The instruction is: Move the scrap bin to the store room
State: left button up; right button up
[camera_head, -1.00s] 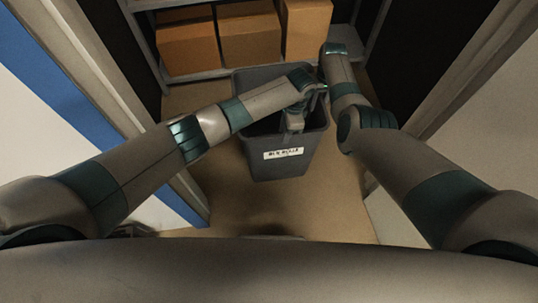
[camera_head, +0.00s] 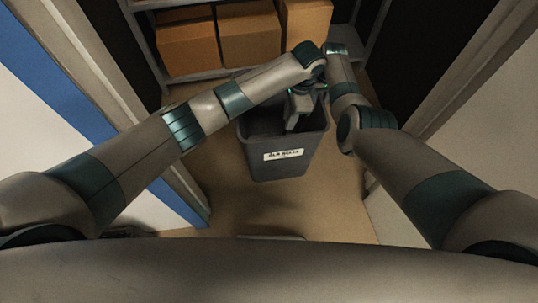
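The scrap bin (camera_head: 277,165) is a dark grey, open-topped tub with a white label on its near side. It stands upright on the tan floor in the middle of the head view, just in front of the shelving. My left arm reaches across the bin from the left. My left gripper (camera_head: 293,125) points down over the bin's opening; its fingers are too small and dark to read. My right arm reaches along the bin's right side, its wrist by the far right corner. My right gripper is hidden behind the arms. The bin's far rim is mostly covered by my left arm.
A metal shelf (camera_head: 200,75) with several cardboard boxes (camera_head: 250,38) stands close behind the bin. A door frame (camera_head: 463,72) rises on the right; a blue and white wall panel (camera_head: 52,62) is on the left. The floor (camera_head: 225,185) in front of the bin is clear.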

jog(key=shift+r, duration=0.15)
jog(key=r, duration=1.1)
jog(key=shift+d+r, duration=0.25)
jog(key=shift+r, duration=0.1)
jog(key=shift+s, duration=0.1)
dwell(0.4)
